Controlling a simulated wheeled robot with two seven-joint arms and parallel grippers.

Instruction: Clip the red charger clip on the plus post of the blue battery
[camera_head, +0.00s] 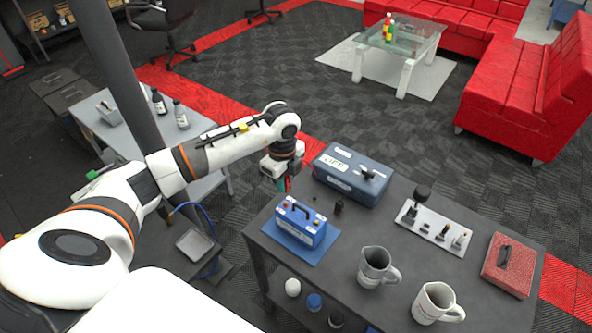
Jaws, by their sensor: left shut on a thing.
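The blue battery (301,226) stands upright on a blue mat (276,237) at the left end of the dark table. It has a dark handle on top and white labels on its side. My left gripper (289,176) is above and just behind the battery's back left corner, pointing down. It is shut on a small red thing (282,184), which looks like the red charger clip. The fingers and arm hide most of it. I cannot tell whether it touches the battery, and the plus post is too small to make out. My right gripper is not in view.
A larger blue-grey box (351,175) stands behind the battery, with small dark parts (339,207) near it. A grey mug (374,268), a white mug (434,304), a light plate with several posts (433,230) and a red case (509,265) occupy the table's right side.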

